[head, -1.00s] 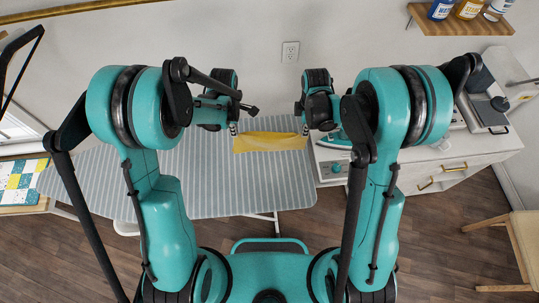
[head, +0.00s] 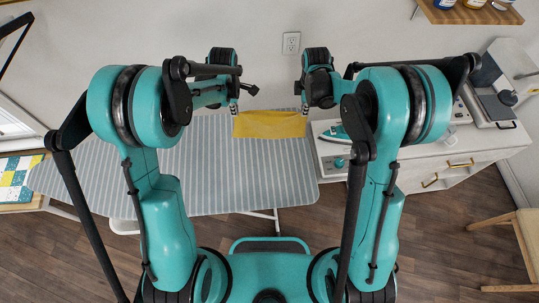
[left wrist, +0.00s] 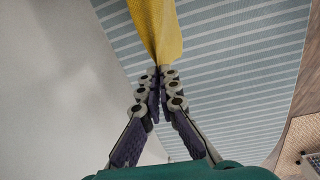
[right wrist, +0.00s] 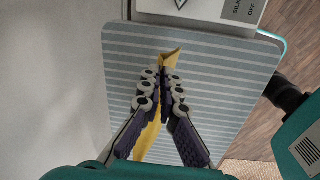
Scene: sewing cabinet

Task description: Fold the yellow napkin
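The yellow napkin (head: 270,125) is stretched between my two grippers at the far edge of the striped ironing board (head: 235,180) in the head view. My left gripper (head: 234,107) is at its left end; in the left wrist view its fingertips (left wrist: 160,72) are pinched together on the napkin (left wrist: 157,28). My right gripper (head: 304,108) is at its right end; in the right wrist view its fingertips (right wrist: 163,75) are closed on the napkin (right wrist: 170,59), with a short end sticking out beyond. Whether the lower edge touches the board I cannot tell.
A teal and white iron (head: 336,133) is on the white cabinet (head: 405,160) right of the board. A wall with an outlet (head: 291,43) stands behind. A shelf with bottles (head: 470,12) is upper right. The board's front and left are clear.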

